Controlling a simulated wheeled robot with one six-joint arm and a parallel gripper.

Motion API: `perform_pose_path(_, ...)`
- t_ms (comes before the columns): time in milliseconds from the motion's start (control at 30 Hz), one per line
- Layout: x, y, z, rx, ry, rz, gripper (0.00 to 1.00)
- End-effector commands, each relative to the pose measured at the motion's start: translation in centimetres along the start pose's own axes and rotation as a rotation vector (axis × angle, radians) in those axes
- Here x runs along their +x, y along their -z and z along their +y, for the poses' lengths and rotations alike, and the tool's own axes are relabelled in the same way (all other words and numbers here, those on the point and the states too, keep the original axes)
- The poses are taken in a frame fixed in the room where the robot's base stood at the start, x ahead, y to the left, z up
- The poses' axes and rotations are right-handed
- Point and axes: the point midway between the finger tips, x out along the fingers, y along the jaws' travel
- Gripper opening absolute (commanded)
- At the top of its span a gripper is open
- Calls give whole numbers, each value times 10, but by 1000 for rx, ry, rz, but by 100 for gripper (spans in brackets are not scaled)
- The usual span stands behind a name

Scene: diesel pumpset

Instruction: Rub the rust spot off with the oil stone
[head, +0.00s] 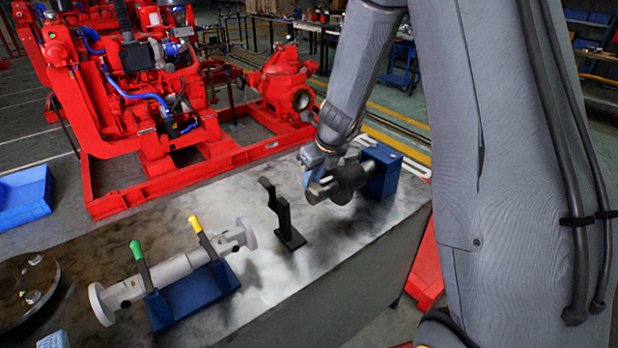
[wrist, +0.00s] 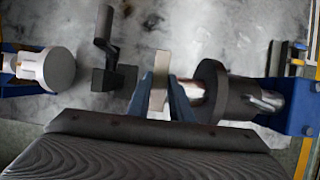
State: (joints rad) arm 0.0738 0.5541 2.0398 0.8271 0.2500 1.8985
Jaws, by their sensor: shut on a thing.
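My gripper (head: 313,160) is at the free left end of a shiny metal shaft (head: 322,190). In the wrist view its two blue fingers (wrist: 166,98) are shut on a pale, flat slab, the oil stone (wrist: 159,76). The stone is right by the shaft end; I cannot tell whether they touch. The shaft carries a dark round collar (wrist: 211,92) and runs into a blue support block (head: 383,172). A brownish tint shows on the shaft between the stone and the collar; I cannot tell whether it is the rust spot or a reflection.
A black bracket (head: 283,216) stands left of the shaft. Further left, a grey flanged pipe (head: 172,268) lies in a blue cradle (head: 195,296) with green and yellow levers. The bench top (head: 265,275) between them is clear. Red pumpset machinery (head: 150,110) stands behind.

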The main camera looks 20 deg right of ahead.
Motion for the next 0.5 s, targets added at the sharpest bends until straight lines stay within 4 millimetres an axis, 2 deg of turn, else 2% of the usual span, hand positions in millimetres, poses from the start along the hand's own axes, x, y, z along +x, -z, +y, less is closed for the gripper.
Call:
perform_pose_path(367,-2,5,0,0,-1,1,1)
perform_pose_path(500,-11,1,1,-2,-1,1,1)
